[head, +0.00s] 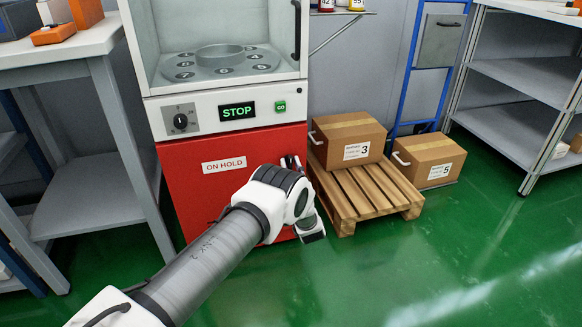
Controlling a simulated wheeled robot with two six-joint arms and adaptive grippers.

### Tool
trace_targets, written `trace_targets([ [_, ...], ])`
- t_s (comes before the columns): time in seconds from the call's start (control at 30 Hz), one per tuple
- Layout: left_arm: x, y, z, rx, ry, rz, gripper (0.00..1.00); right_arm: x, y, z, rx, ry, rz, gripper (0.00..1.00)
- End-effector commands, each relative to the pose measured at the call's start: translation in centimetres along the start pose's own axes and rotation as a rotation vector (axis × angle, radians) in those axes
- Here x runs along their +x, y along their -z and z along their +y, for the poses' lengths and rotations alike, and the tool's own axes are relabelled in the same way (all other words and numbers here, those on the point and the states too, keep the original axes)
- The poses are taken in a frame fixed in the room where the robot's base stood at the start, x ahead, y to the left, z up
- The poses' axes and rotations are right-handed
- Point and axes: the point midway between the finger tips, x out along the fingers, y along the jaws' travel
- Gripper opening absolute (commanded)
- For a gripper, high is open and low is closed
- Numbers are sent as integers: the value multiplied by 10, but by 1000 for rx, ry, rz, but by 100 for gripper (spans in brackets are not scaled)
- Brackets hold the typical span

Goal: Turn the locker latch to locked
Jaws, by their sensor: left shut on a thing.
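The red locker (190,195) with an "ON HOLD" label (224,165) stands under the white machine housing, its door closed. My left arm reaches in from the bottom left across the locker's front. My right gripper is not in view.
Above the locker are a dial (181,121), a green "STOP" display (238,111) and a "GO" button (281,106). A wooden pallet (372,196) bearing a carton (348,138) stands close on the right. A grey bench (85,45) is on the left. The green floor in front is clear.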

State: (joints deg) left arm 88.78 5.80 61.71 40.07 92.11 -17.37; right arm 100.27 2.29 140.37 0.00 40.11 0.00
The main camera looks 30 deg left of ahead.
Motion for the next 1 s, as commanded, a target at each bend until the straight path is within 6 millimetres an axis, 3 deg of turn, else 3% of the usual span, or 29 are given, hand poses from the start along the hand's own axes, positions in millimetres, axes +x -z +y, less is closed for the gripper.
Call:
trace_targets([
  [0.1, 0, 0, 0, 0, 0, 0, 0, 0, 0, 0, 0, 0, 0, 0],
  [0.13, 0, 0, 0, 0, -1, 0, 40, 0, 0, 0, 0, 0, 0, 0],
  [0.43, 0, 0, 0, 1, -1, 0, 40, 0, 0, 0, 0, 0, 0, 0],
  [0.57, -12, -1, 1, 2, -2, -2, 40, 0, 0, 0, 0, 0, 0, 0],
  [0.9, -94, 0, 1, 3, -5, -2, 40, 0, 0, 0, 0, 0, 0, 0],
  [1.0, -111, 0, 1, 1, -4, -1, 40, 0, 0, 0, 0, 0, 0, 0],
])
